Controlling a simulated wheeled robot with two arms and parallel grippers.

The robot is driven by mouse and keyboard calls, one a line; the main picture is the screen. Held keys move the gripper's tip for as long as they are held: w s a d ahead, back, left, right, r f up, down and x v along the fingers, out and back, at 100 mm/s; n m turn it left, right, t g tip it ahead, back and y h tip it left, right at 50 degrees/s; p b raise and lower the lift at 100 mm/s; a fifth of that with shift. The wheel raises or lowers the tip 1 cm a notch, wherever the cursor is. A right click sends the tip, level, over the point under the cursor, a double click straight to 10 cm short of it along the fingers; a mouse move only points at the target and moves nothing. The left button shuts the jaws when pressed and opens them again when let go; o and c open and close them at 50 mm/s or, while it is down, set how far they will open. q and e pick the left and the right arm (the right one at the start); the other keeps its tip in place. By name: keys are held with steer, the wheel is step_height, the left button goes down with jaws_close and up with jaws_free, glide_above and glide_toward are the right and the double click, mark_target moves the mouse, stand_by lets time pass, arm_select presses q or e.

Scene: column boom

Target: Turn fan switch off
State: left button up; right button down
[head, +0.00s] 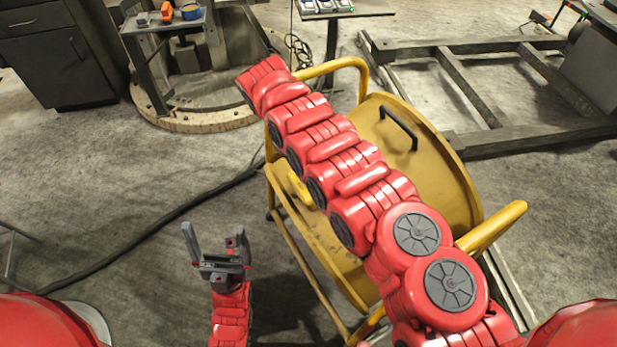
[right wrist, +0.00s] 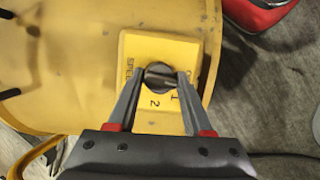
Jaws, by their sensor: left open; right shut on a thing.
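The yellow drum fan (head: 445,190) stands on the floor in the middle of the head view, with my red right arm reaching across it. In the right wrist view its yellow switch box (right wrist: 195,48) carries a dark round knob (right wrist: 158,70). The markings "SPEED", "1" and "2" surround the knob; another marking is partly hidden by the right finger. My right gripper (right wrist: 160,77) is shut on the knob, one finger on each side. The knob's exact setting is hard to tell. My left gripper (head: 213,235) is open and empty, left of the fan.
A black cable (head: 140,232) runs across the floor at the left. A small table (head: 165,23) with tools stands at the back left, near a dark cabinet (head: 62,60). A metal frame (head: 470,95) lies at the back right. The floor left of the fan is mostly clear.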

steer(key=shift+n+b, duration=0.75)
steer(key=shift+n, duration=0.15)
steer(key=shift+c, duration=1.8)
jaws_free()
